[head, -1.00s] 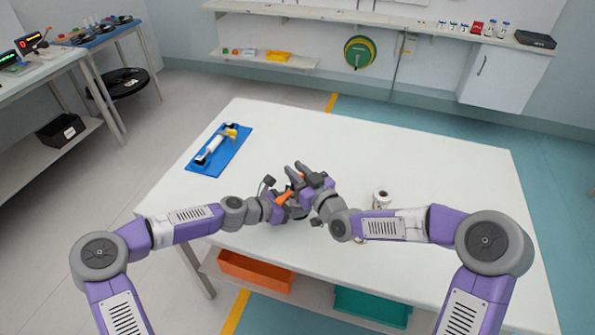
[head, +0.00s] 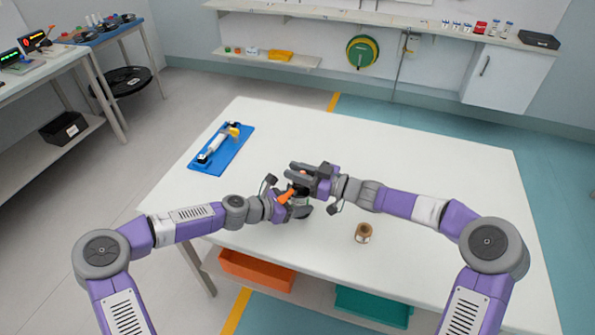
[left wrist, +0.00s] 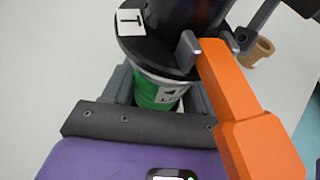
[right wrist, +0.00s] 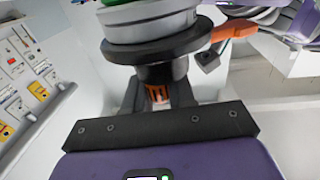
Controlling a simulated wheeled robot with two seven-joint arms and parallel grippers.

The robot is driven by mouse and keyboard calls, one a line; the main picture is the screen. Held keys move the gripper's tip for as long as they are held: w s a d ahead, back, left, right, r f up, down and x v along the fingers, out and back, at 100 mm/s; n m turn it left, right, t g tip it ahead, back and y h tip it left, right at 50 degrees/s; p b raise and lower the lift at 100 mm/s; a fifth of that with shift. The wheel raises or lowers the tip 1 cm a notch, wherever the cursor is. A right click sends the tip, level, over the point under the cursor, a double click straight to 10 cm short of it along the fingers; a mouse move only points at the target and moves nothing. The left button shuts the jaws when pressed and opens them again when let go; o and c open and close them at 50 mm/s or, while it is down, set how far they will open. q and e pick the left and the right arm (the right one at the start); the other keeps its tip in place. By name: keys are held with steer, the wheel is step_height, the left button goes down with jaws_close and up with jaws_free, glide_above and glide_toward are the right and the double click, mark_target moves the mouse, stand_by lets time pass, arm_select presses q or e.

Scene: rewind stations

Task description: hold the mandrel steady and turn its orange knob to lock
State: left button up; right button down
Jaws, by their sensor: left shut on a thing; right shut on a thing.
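The mandrel stands at the table's front middle, mostly hidden by my grippers in the head view. An orange lever (left wrist: 235,100) juts out beside the flange. My right gripper (head: 306,178) is above the left one, shut on the mandrel's orange knob (right wrist: 157,93). I cannot tell the lock state.
A brown spool (head: 363,233) stands on the white table (head: 430,165), right of the grippers. A blue tray (head: 232,158) with a white and yellow tool lies at the back left. Orange (head: 256,268) and teal (head: 372,308) bins sit below. The table's right side is clear.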

arm_select(q)
steer(key=shift+s+d+f, duration=0.1)
steer(key=shift+s, duration=0.05)
arm_select(e)
steer(key=shift+a+r+n+g+y, duration=0.1)
steer(key=shift+n+g+y, duration=0.25)
steer(key=shift+n+g, duration=0.55)
steer(key=shift+r+n+g+y, duration=0.1)
steer(key=shift+n+g+y, duration=0.35)
steer(key=shift+g, duration=0.75)
steer(key=shift+s+f+n+g, duration=0.1)
steer(key=shift+s+n+g, duration=0.05)
steer(key=shift+n+g, duration=0.15)
steer(key=c, duration=1)
jaws_free()
steer(key=shift+f, duration=0.1)
steer(key=d, duration=0.4)
steer(key=s+d, duration=0.1)
steer(key=d, duration=0.7)
steer(key=shift+s, duration=0.4)
arm_select(q)
steer(key=o, duration=1.3)
